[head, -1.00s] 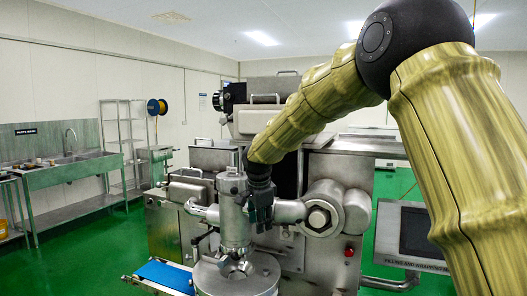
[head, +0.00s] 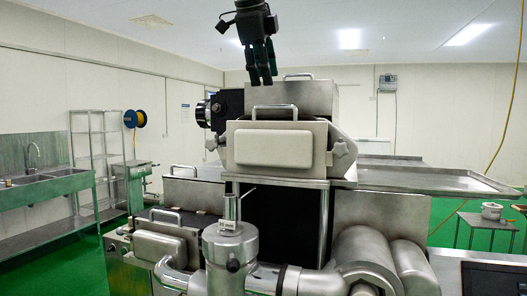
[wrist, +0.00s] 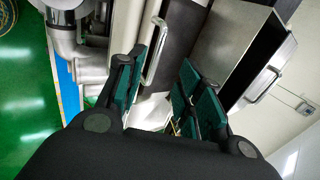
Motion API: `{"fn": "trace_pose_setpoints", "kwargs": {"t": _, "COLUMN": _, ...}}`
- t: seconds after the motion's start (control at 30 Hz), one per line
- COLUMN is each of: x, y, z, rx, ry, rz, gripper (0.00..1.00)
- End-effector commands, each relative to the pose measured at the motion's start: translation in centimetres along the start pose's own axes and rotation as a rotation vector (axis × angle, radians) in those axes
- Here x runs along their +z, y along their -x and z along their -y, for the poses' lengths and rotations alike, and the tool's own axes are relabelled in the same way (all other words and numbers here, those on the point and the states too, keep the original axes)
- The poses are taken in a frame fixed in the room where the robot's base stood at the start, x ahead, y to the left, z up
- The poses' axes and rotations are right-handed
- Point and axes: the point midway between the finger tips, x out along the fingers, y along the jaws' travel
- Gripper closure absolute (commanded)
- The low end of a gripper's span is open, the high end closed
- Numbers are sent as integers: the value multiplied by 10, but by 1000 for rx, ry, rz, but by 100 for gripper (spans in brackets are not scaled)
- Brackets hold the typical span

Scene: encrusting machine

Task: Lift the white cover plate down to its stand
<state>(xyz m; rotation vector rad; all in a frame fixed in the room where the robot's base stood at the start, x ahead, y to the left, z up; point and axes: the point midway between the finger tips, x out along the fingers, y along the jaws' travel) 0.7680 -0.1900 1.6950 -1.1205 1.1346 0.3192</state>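The white cover plate (head: 272,146) is upright on the front of the machine's upper housing, with a raised rectangular panel and a metal bar handle (head: 274,110) on top. My gripper (head: 263,83) points down above this handle in the head view, apart from it. In the wrist view my gripper (wrist: 160,100) has its green-padded fingers spread with nothing held. A bar handle (wrist: 154,50) shows beside the left finger there. I cannot tell which thing is the cover's stand.
Below stand the steel cylinder (head: 230,245) and a smaller boxed cover (head: 160,247). A steel table (head: 425,178) lies behind right, and a small side table (head: 488,222) holds a bowl (head: 491,210). Free air surrounds my gripper.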

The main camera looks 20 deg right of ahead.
Motion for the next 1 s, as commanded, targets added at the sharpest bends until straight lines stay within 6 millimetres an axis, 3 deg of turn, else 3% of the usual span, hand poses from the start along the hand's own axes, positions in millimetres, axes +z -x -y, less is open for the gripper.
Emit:
{"fn": "trace_pose_setpoints", "kwargs": {"t": 0.07, "x": -7, "y": 11, "z": -2, "rx": -6, "ry": -16, "rz": 0, "gripper": 64}}
{"fn": "trace_pose_setpoints", "kwargs": {"t": 0.17, "x": -11, "y": 6, "z": -4, "rx": -7, "ry": -22, "rz": 2, "gripper": 64}}
{"fn": "trace_pose_setpoints", "kwargs": {"t": 0.5, "x": -2, "y": -48, "z": 3, "rx": 0, "ry": -16, "rz": -3, "gripper": 64}}
{"fn": "trace_pose_setpoints", "kwargs": {"t": 0.77, "x": -3, "y": -60, "z": 4, "rx": 1, "ry": -15, "rz": -2, "gripper": 64}}
{"fn": "trace_pose_setpoints", "kwargs": {"t": 1.0, "x": -5, "y": -89, "z": 4, "rx": 3, "ry": -15, "rz": -3, "gripper": 64}}
